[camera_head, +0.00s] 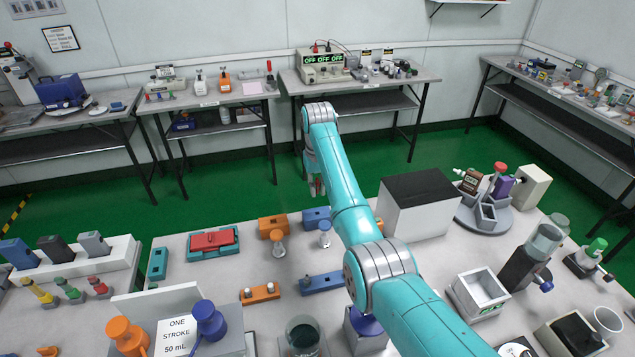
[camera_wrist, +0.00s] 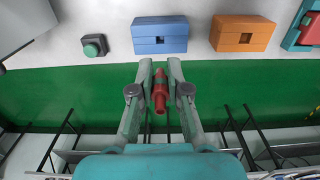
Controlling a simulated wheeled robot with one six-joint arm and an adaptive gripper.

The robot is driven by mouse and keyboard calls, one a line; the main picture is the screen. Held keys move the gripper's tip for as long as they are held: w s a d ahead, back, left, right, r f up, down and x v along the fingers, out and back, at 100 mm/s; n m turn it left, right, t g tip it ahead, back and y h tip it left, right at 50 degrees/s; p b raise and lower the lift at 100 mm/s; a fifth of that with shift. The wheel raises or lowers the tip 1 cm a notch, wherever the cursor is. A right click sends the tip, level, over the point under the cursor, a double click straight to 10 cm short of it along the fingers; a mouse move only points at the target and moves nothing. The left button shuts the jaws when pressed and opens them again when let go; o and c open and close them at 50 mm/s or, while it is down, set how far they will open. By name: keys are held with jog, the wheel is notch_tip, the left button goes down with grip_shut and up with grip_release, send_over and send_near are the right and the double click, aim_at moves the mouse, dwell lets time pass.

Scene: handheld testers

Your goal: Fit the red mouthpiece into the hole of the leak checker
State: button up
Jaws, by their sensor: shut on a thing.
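My gripper (camera_wrist: 160,72) is shut on a red mouthpiece (camera_wrist: 160,92), which lies lengthwise between the two fingers. In the head view my gripper and the mouthpiece (camera_head: 319,187) are partly hidden by my arm and show against the floor past the table's far edge. A blue block (camera_wrist: 160,40) with a small dark square hole in its face is beyond the fingertips, apart from the mouthpiece. An orange block (camera_wrist: 243,36) with a similar hole sits beside it. Both stand along the table's far edge. I cannot tell which object is the leak checker.
A white box with a black top (camera_head: 420,200) stands right of my arm. A red block in a teal holder (camera_head: 213,240) is to the left. A small grey piece with a green button (camera_wrist: 94,46) is near the blue block. Yellow, green and red mouthpieces (camera_head: 97,285) stand at far left.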

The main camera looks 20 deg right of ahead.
aim_at(318, 184)
jog(key=shift+f, duration=1.55)
jog(key=shift+f, duration=2.9)
jog(key=o, duration=0.8)
jog(key=shift+o, duration=0.2)
notch_tip(318, 184, up, 12)
dwell(0.4)
